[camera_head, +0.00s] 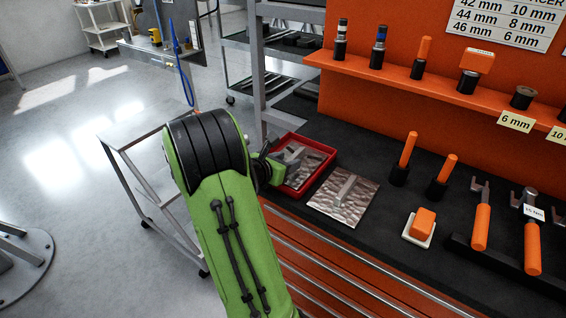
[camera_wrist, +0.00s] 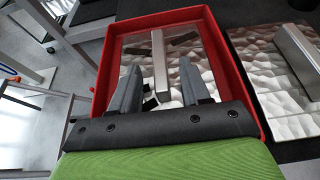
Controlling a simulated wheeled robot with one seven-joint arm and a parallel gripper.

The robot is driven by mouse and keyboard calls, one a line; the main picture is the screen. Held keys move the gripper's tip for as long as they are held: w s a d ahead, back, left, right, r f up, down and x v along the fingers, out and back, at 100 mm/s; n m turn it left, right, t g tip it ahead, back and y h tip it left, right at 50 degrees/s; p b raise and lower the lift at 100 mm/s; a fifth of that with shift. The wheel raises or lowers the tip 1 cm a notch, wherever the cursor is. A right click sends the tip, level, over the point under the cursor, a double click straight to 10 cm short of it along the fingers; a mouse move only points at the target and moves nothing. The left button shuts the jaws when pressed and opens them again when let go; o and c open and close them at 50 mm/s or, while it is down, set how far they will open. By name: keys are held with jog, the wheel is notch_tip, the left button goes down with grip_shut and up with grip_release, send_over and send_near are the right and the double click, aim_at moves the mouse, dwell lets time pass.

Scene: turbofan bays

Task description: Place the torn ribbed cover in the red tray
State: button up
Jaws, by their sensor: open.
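The red tray (camera_head: 313,142) stands at the bench's left end; its rim also shows in the wrist view (camera_wrist: 236,70). A silvery ribbed cover with a bar handle (camera_wrist: 159,62) lies inside it, with dark marks near the handle that could be tears or shadows. It also shows in the head view (camera_head: 311,162). My gripper (camera_wrist: 160,76) is open over the tray, one finger on each side of the handle's near end, with nothing clearly gripped. A second silvery, rippled cover with a bar handle (camera_head: 352,207) lies flat on the bench right of the tray.
An orange block on a white base (camera_head: 422,226), orange-handled tools (camera_head: 481,222) and upright orange pegs (camera_head: 408,150) occupy the bench to the right. An orange back panel with a shelf (camera_head: 440,88) rises behind. A metal cart (camera_head: 150,170) stands left of the bench.

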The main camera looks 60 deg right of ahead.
jog(key=w+a+r+m+t+y+p, duration=0.15)
jog(key=a+m, duration=0.25)
jog(key=a, duration=0.5)
jog(key=a+r+m+t+y, duration=0.2)
jog(key=a+m+y, duration=0.1)
jog(key=a, duration=0.5)
jog(key=w+a+r+m+t+y+p, duration=0.1)
jog(key=a+r+m+t+y, duration=0.2)
jog(key=a, duration=0.6)
jog(key=s+a+r+m+y, duration=0.1)
jog(key=s+a+m+y, duration=0.1)
jog(key=a, duration=0.6)
jog(key=s+a+r+m+t+y, duration=0.1)
jog(key=s+a+m+y, duration=0.2)
jog(key=a, duration=0.4)
jog(key=shift+s+a+r+m+y, duration=0.35)
jog(key=shift+m+y, duration=0.1)
jog(key=shift+m, duration=0.15)
